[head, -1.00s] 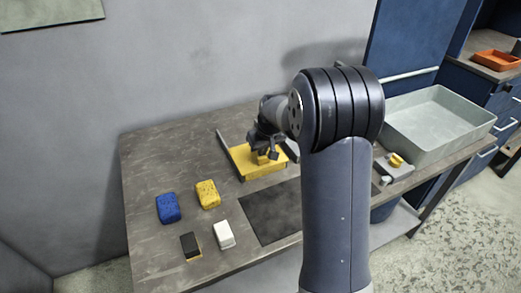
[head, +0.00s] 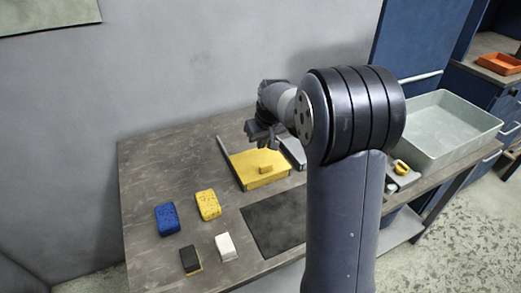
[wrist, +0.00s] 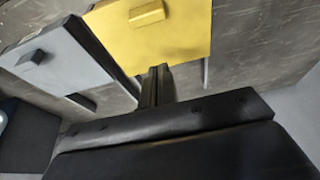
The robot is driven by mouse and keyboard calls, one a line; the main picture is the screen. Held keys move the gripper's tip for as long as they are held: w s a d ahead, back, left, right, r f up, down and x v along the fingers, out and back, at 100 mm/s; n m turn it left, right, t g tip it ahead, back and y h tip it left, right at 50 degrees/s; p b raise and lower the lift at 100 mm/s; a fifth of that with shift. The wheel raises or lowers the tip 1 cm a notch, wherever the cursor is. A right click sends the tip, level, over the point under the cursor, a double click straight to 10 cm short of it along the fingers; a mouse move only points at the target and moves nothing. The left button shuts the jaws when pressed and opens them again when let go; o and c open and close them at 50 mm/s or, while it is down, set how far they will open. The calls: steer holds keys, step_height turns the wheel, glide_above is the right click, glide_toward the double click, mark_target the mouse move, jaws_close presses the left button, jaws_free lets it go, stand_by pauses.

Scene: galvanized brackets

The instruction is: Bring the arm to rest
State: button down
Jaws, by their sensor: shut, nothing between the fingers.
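My gripper (head: 272,142) is in the air above the back of the table, over the far part of a yellow plate (head: 247,171) with a small yellow block on it. In the wrist view, my gripper's fingers (wrist: 157,72) are together with nothing between them. The yellow plate (wrist: 170,45) lies just beyond the fingertips in that view. My arm rises in the right middle of the head view and hides part of the table behind it.
A blue sponge (head: 167,218), a yellow sponge (head: 208,205), a black-topped block (head: 190,260) and a white block (head: 226,247) lie at the front left. A dark mat (head: 262,222) lies near the middle. A grey plate (head: 293,150) is beside the yellow one. A pale bin (head: 445,140) stands right.

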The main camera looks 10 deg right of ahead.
steer(key=v, duration=0.4)
steer(key=shift+r, duration=0.45)
